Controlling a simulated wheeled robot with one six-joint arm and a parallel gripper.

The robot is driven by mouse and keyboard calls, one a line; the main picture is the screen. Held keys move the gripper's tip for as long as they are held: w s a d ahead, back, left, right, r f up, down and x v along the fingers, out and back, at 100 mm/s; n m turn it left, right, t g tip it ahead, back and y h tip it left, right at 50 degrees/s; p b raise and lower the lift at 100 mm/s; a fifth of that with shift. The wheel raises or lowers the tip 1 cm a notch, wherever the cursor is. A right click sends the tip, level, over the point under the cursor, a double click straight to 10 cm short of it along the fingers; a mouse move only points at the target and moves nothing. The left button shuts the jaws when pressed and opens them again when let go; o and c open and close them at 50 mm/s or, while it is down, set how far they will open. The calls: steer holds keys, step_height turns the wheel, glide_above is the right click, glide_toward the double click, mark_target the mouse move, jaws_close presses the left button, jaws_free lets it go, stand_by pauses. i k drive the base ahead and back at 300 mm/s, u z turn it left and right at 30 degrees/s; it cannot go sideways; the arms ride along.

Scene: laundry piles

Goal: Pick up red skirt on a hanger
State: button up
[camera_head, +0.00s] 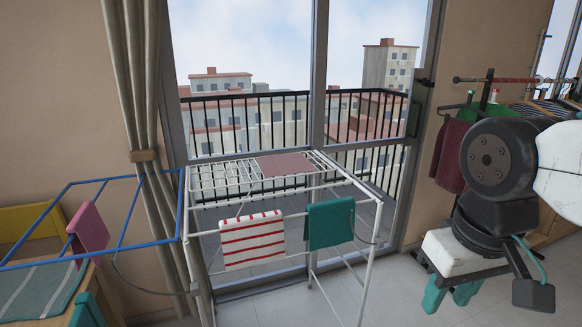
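A dark red garment (450,158), which looks like the red skirt, hangs at the right from a dark hanger (459,104) by the clothes rail. My arm hides its right part. My gripper (449,300), a white body with two teal fingers, points down below and in front of the garment. The fingers are apart with nothing visible between them, and the gripper does not appear to touch the garment.
A white drying rack (368,240) with striped, teal and dusty-red cloths stands at the middle before the window. A blue rack (150,245) stands at the left. The clothes rail (515,80) holds more clothes. Some floor (400,290) is clear between drying rack and gripper.

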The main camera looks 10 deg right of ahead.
mark_target(445, 169)
steer(key=i, duration=0.25)
steer(key=z, duration=2.15)
steer(key=i, duration=2.8)
steer(key=u, duration=0.8)
